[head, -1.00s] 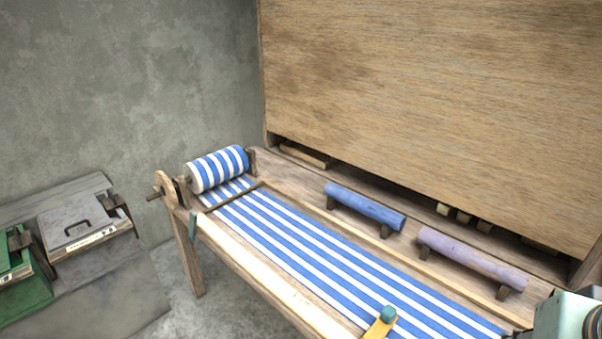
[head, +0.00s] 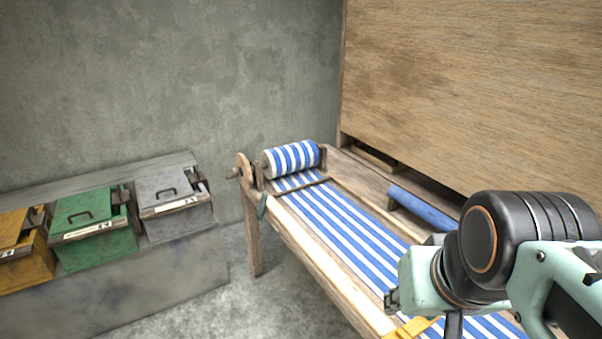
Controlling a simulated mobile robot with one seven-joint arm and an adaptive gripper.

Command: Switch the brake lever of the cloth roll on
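The cloth roll (head: 291,158), wound with blue and white striped cloth, sits at the far left end of the wooden loom. A small dark green lever-like piece (head: 262,207) stands on the loom's near side rail just below the roll; it looks like the brake lever, nearly upright and slightly tilted. A wooden wheel with a shaft (head: 243,167) is at the roll's left end. My arm enters from the right over the striped cloth. Its end (head: 392,300) is well to the right of the lever and touches nothing I can make out; the fingers are not clear.
Striped cloth (head: 345,225) stretches along the loom. A blue roller (head: 422,208) lies behind it, and a yellow piece (head: 412,328) is near my arm. Grey (head: 176,205), green (head: 95,232) and yellow (head: 24,250) boxes stand on a ledge at left. Floor is free between.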

